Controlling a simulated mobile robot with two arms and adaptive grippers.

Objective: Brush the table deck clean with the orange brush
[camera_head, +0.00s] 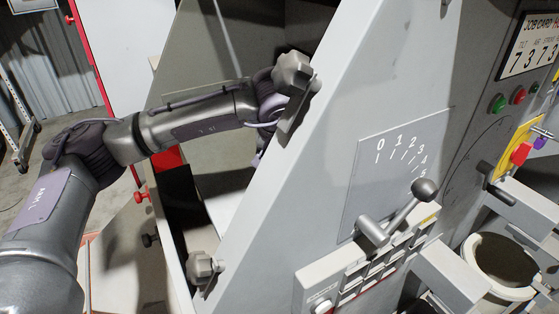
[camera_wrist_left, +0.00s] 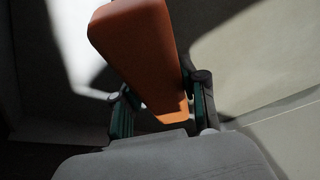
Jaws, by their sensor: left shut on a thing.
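In the left wrist view, my left gripper (camera_wrist_left: 163,112) is shut on the orange brush (camera_wrist_left: 138,50). Its two fingers stand on either side of the orange block, which points up and slightly left in that view. The bristles cannot be made out. A pale surface (camera_wrist_left: 250,60), perhaps the table deck, lies behind the brush, with shadow across it. In the head view my left arm reaches from the left behind a grey slanted panel (camera_head: 300,170), which hides the gripper and brush. My right gripper is in neither view.
The slanted panel carries dark knobs (camera_head: 204,268) and a lever (camera_head: 405,213) beside a numbered scale (camera_head: 397,165). A job card display (camera_head: 532,48), coloured buttons (camera_head: 519,96) and a round bin (camera_head: 500,262) are at the right. Open floor (camera_head: 50,125) shows at the far left.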

